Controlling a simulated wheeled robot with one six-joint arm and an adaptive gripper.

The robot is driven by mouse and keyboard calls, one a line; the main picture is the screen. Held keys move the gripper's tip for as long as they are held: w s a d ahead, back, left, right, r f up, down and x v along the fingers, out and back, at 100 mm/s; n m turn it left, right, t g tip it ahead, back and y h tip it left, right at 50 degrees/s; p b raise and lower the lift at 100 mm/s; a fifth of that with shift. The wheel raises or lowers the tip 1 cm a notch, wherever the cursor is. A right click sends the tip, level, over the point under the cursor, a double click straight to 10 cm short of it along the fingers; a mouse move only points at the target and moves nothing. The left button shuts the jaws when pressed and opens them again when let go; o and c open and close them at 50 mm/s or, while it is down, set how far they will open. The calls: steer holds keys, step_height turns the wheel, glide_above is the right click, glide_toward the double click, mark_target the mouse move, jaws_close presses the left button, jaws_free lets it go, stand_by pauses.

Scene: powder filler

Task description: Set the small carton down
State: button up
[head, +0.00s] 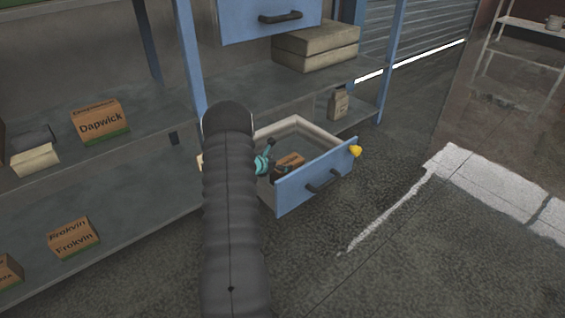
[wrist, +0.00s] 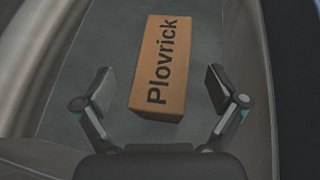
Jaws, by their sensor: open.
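The small carton (wrist: 160,65) is brown with "Plovrick" printed on it. It lies in the open blue drawer (head: 313,182), whose grey floor (wrist: 85,90) shows around it in the wrist view. The carton (head: 289,161) also shows inside the drawer in the head view. My gripper (wrist: 160,88) is open, with one finger on each side of the carton's near end and a visible gap on both sides. In the head view my arm hides the drawer's left part and much of my gripper.
A yellow object (head: 355,151) sits at the drawer's right front corner. A Dapwick carton (head: 100,122) and a Frokvin carton (head: 74,238) stand on shelves at left. A small bag (head: 339,103) stands behind the drawer. The floor at right is clear.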

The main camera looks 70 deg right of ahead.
steer(key=v, duration=0.9)
steer(key=shift+a+p, duration=0.25)
steer(key=shift+p, duration=0.1)
steer(key=shift+w+r, duration=0.15)
steer(key=shift+r, duration=0.05)
steer(key=w+a+r+m+t+y, duration=0.1)
steer(key=w+a+r+m, duration=0.35)
steer(key=a+r, duration=0.65)
steer(key=w+a+r+m+t+y, duration=0.1)
steer(key=w+a+r+m, duration=0.35)
steer(key=a+r, duration=0.75)
steer(key=s+a+r+m+t+y, duration=0.1)
steer(key=s+a+t+y, duration=0.1)
steer(key=a, duration=1.2)
steer(key=s+a+r+m+t+y, duration=0.2)
steer(key=s+a+t+y, duration=0.1)
steer(key=a, duration=1)
steer(key=s+a+r+m+t+y, duration=0.1)
steer(key=s+a+t+y, duration=0.1)
steer(key=a, duration=1.2)
steer(key=s+y, duration=0.1)
steer(key=y, duration=0.1)
steer(key=shift+a+r+t+y, duration=0.3)
steer(key=shift+a+t, duration=0.1)
